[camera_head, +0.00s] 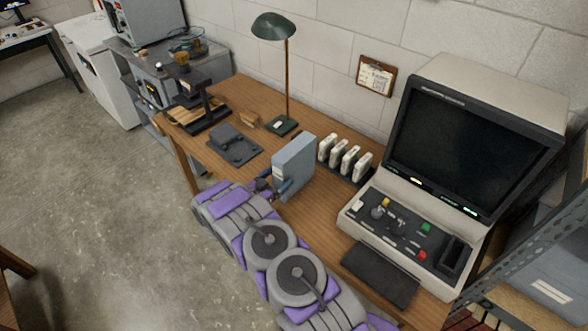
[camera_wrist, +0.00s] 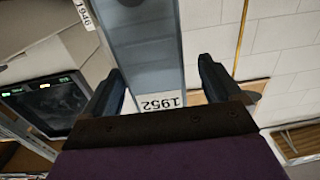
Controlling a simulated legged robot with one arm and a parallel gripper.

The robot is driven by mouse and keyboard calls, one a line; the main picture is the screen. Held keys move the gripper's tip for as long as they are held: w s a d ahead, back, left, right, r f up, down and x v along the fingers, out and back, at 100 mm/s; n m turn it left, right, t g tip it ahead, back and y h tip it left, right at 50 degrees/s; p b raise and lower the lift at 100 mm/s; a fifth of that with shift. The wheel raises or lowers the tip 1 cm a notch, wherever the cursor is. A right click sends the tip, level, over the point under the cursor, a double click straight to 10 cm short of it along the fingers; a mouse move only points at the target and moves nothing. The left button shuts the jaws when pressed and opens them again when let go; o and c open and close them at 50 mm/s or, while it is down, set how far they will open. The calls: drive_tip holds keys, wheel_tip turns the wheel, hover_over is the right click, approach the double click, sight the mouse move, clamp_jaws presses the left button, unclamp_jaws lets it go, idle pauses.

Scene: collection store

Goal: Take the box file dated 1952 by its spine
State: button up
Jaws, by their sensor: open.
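The box file dated 1952 (camera_head: 294,168) is a blue-grey box standing upright on the wooden desk. In the wrist view its spine (camera_wrist: 148,55) runs up the picture, and its white 1952 label (camera_wrist: 160,101) reads upside down. My gripper (camera_head: 268,187) is close to the spine in the head view. In the wrist view my gripper (camera_wrist: 160,68) is open, with one dark finger to each side of the spine. A gap shows between the box and the right finger. I cannot tell whether the left finger touches it or how far the fingertips reach along its sides.
A label reading 1946 (camera_wrist: 85,14) shows beside the box. Several white upright pieces (camera_head: 345,158) stand in a row behind it. A microfilm-style reader (camera_head: 440,170) is at right, a green lamp (camera_head: 276,30) behind, and a dark flat device (camera_head: 233,145) at left.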

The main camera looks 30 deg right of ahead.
sight(295, 167)
drive_tip(key=x, duration=0.4)
drive_tip(key=shift+s+f+b, duration=0.15)
drive_tip(key=shift+b, duration=0.2)
drive_tip(key=c, duration=1.5)
drive_tip(key=shift+o, duration=0.2)
